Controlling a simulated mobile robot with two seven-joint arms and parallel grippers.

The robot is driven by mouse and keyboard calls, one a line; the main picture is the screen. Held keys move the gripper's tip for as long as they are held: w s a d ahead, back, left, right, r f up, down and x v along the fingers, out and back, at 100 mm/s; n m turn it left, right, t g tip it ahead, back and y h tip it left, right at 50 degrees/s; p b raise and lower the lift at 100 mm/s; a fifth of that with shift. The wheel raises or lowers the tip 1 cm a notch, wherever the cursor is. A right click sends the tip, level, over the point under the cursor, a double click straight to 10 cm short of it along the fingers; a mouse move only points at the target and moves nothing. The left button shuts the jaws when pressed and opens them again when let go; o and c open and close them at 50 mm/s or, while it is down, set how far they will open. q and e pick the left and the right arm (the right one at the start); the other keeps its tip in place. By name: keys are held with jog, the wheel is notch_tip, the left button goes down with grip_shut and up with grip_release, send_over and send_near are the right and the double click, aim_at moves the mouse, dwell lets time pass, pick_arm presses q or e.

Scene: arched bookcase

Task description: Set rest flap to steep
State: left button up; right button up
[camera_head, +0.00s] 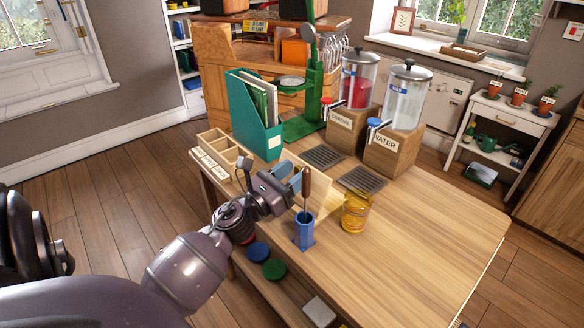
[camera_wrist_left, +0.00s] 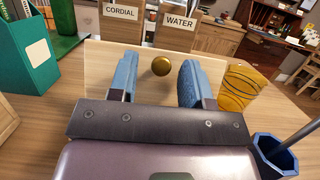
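The rest flap appears to be a pale wooden panel (camera_head: 322,192) on the table, leaning at an angle I cannot judge well. In the left wrist view the panel (camera_wrist_left: 101,66) spans the space ahead and carries a round brass knob (camera_wrist_left: 161,66). My left gripper (camera_head: 286,181) is at the panel's near side. In the left wrist view its blue-padded fingers (camera_wrist_left: 157,82) are apart, with the knob showing between them; whether they reach around it is unclear. The panel's lower edge is hidden by my gripper. My right gripper is not in view.
A blue holder (camera_head: 304,232) with a brown-handled tool stands close to my gripper. An amber jar (camera_head: 356,213) is right of it. A teal file box (camera_head: 256,135), wooden tray (camera_head: 216,150) and drink dispensers (camera_head: 392,150) stand beyond. The table's right part is clear.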

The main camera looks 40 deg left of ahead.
pick_arm(q)
jog(key=b+v, duration=0.1)
jog(key=v, duration=0.8)
jog(key=shift+s, duration=0.3)
jog(key=shift+s+f, duration=0.15)
jog(key=shift+s, duration=0.45)
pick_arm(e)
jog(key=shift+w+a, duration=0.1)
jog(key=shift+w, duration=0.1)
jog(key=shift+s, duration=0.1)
